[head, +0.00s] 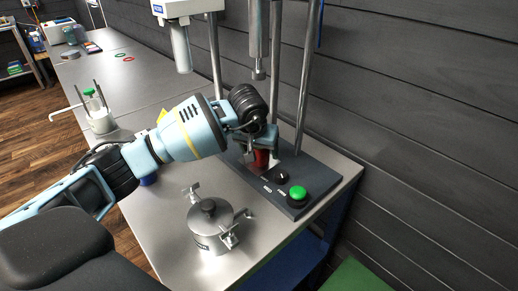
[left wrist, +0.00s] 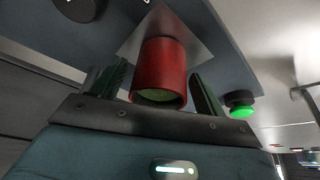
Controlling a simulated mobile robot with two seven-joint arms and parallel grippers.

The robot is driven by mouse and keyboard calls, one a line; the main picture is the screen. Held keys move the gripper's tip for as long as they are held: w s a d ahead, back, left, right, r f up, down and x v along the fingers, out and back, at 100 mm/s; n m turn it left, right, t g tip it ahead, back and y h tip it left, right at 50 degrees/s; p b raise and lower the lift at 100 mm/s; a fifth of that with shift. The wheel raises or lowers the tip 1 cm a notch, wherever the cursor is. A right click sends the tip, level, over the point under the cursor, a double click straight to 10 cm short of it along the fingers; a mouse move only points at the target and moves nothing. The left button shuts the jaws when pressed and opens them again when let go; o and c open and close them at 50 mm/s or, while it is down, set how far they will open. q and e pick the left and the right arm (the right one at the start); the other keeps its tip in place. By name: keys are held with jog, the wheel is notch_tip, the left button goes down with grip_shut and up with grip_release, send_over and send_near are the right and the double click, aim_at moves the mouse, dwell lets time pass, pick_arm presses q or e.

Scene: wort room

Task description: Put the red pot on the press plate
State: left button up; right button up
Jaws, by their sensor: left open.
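The red pot (head: 262,158) is at the press, below my left gripper (head: 260,141) in the head view. In the left wrist view the red pot (left wrist: 160,70) stands on the pale metal press plate (left wrist: 194,48), with its open rim facing the camera. My left gripper (left wrist: 157,82) is open, with one finger on each side of the pot. A gap shows between the pot and each finger. In the head view the gripper hides part of the pot and plate. My right gripper is not in view.
The press base has a green button (head: 298,192) and a dark knob (head: 282,175); metal columns (head: 308,75) rise beside the press ram (head: 258,65). A lidded steel vessel (head: 210,222) stands nearby on the bench. A clamp stand (head: 100,118) is farther back.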

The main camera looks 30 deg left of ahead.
pick_arm(q)
jog(key=shift+s+r, duration=0.1)
jog(key=shift+r, duration=0.5)
jog(key=v, duration=1.1)
